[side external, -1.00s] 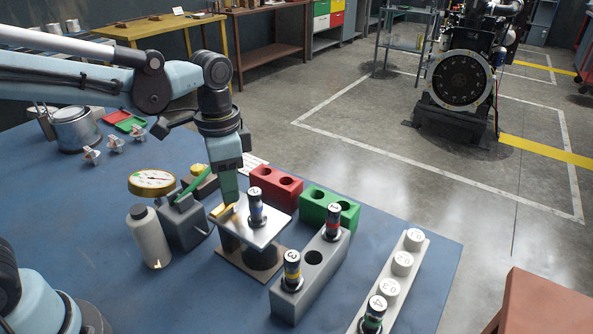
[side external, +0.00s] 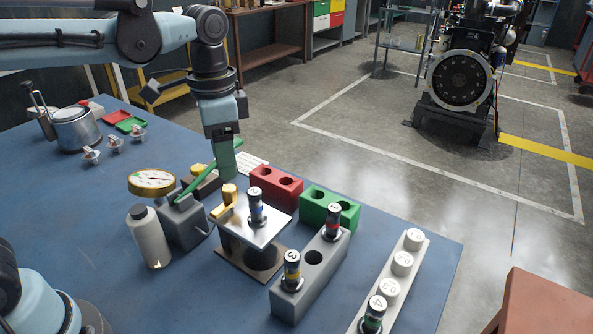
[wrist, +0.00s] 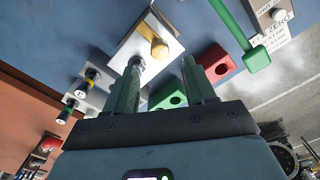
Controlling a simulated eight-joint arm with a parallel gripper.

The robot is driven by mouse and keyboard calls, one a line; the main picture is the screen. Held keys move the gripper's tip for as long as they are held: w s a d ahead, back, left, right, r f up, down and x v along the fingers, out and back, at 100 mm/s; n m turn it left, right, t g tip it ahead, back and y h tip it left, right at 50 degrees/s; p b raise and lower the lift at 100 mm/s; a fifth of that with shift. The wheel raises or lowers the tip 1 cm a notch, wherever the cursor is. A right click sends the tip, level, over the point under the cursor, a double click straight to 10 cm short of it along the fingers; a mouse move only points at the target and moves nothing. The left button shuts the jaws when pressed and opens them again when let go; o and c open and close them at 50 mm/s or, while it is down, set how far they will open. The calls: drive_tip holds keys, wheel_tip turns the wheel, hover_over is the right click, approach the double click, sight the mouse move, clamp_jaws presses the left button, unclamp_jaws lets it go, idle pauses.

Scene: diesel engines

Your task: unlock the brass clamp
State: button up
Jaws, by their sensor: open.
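The brass clamp (side external: 222,211) is a short yellow bar with a round knob on the left edge of a metal-topped stand (side external: 262,234). Its knob (wrist: 159,48) also shows in the wrist view, on the pale plate just beyond my fingertips. A cylinder numbered 2 (side external: 256,206) stands upright on the plate beside the clamp. My gripper (side external: 228,172) is above and behind the clamp, pointing down and apart from it. In the wrist view my gripper (wrist: 162,64) has its two green fingers spread with nothing between them.
A gauge (side external: 152,183) on a grey pump with a green lever (side external: 208,177) stands close left of the stand. Red (side external: 276,187) and green (side external: 330,209) blocks sit behind. A grey rack (side external: 312,272) with cylinders is to the right. A white bottle (side external: 149,237) stands front left.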

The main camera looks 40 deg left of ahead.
wheel_tip(320, 180, up, 6)
drive_tip(key=shift+r, duration=0.15)
idle(0.5)
drive_tip(key=n+t, duration=0.7)
approach(228, 187)
drive_tip(key=a+f, duration=0.6)
drive_tip(key=shift+w+d, duration=0.2)
drive_tip(key=shift+w, duration=0.15)
